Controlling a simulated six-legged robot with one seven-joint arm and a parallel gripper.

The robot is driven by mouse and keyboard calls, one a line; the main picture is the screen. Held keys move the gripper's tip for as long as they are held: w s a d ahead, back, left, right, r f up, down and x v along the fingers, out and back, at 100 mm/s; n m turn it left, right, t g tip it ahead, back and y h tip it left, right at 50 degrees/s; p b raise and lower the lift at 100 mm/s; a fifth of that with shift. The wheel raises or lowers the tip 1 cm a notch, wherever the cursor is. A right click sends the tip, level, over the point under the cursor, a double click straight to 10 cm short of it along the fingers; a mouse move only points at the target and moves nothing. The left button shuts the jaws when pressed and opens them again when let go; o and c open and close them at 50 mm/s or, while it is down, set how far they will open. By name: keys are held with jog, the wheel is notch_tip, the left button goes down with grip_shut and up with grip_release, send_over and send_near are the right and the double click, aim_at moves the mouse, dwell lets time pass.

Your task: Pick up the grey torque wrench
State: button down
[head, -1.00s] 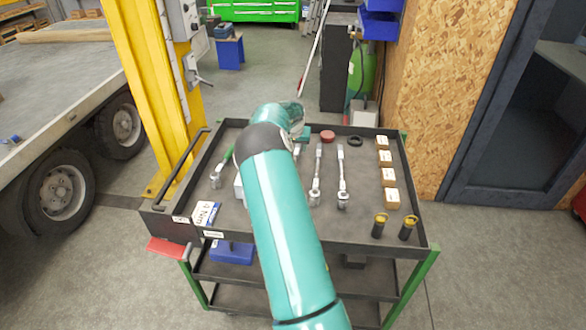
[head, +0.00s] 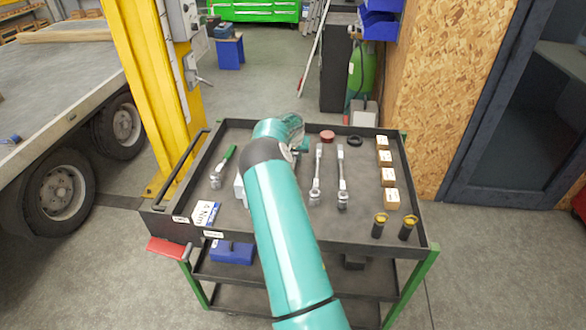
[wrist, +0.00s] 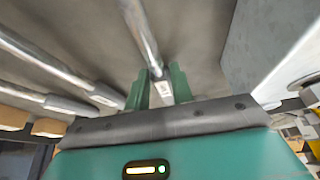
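In the wrist view a grey metal wrench (wrist: 141,32) lies under my gripper (wrist: 160,88). Its handle end sits between my two green fingertips, which stand apart on either side of it. I cannot tell whether they touch it. In the head view my arm hides this wrench and most of my gripper (head: 300,146). Two more grey wrenches lie side by side right of my arm, one nearer (head: 318,172) and one farther right (head: 341,175). Both also show at the left of the wrist view. A green-handled wrench (head: 222,167) lies at the left of the tray.
The tools lie on a dark cart tray (head: 283,222) with raised rims. Two yellow-topped black items (head: 379,225) stand front right.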

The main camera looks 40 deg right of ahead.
jog(key=shift+r, duration=0.15)
jog(key=shift+r, duration=0.8)
jog(key=s+a+r, duration=0.3)
jog(key=a+r, duration=0.8)
jog(key=a, duration=0.2)
jog(key=shift+s+a, duration=0.2)
jog(key=shift+a, duration=0.1)
jog(key=shift+r, duration=0.1)
